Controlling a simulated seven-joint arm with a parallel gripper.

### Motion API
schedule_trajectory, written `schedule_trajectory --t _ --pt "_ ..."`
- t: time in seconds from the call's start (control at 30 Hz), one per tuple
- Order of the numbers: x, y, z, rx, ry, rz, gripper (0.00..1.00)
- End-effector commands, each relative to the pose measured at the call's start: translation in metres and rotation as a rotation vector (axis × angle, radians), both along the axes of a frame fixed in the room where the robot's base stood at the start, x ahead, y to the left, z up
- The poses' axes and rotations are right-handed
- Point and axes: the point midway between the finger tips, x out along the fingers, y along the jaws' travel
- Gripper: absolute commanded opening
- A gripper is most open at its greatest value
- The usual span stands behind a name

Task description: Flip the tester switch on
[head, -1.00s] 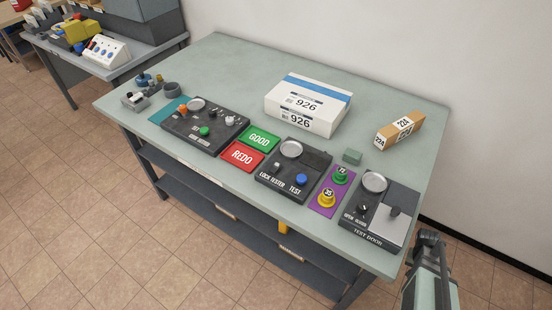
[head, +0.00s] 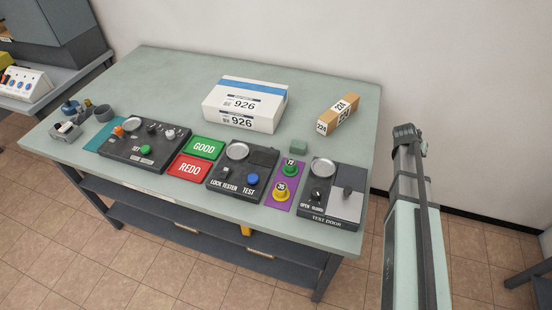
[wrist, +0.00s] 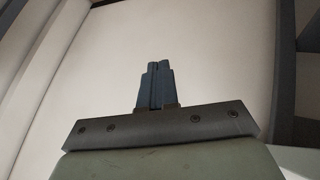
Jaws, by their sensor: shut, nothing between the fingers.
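The dark lock tester box (head: 262,160) sits at the front of the bench. It has a round silver disc (head: 237,151), a blue TEST button (head: 252,180) and a small light knob or switch (head: 217,172) above the LOCK TESTER label. The knob's setting is too small to tell. My gripper (wrist: 157,68) is shut and empty in the wrist view, with pale wall-like surfaces behind it and no tester in sight. In the head view my arm (head: 407,220) stands right of the bench, apart from the tester; I cannot make out the fingertips there.
GOOD (head: 204,147) and REDO (head: 190,168) plates and another control box (head: 145,145) lie left. A white carton (head: 245,103) and brown box (head: 338,113) stand behind.

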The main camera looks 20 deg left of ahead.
Motion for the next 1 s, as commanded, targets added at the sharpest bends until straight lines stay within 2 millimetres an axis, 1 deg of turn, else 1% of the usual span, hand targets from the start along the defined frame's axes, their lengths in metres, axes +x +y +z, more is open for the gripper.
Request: schedule_trajectory --t 0.03,0.1,0.17,0.2,0.27,0.3,0.37,0.43,0.47,0.5,0.67,0.7,0.87,0.9,1.0 --pt "0.013 0.000 0.018 -0.009 -0.031 0.000 0.00" --pt "0.026 0.001 0.041 -0.020 -0.069 0.000 0.00" --pt "0.036 0.004 0.061 -0.029 -0.103 -0.001 0.00" --pt "0.042 0.007 0.074 -0.032 -0.125 0.000 0.00" --pt "0.050 0.013 0.093 -0.035 -0.154 0.000 0.00" --pt "0.055 0.019 0.107 -0.035 -0.174 0.000 0.00" --pt "0.060 0.033 0.126 -0.032 -0.200 0.003 0.00" --pt "0.062 0.058 0.146 -0.016 -0.224 0.007 0.00" --pt "0.061 0.069 0.153 -0.008 -0.231 0.008 0.00" --pt "0.059 0.084 0.158 0.005 -0.235 0.009 0.00" --pt "0.044 0.143 0.173 0.058 -0.233 0.018 0.00" --pt "0.039 0.158 0.176 0.072 -0.231 0.022 0.00" --pt "0.017 0.214 0.184 0.127 -0.211 0.032 0.00" --pt "0.010 0.229 0.186 0.140 -0.205 0.036 0.00" --pt "-0.007 0.262 0.192 0.172 -0.191 0.042 0.00"
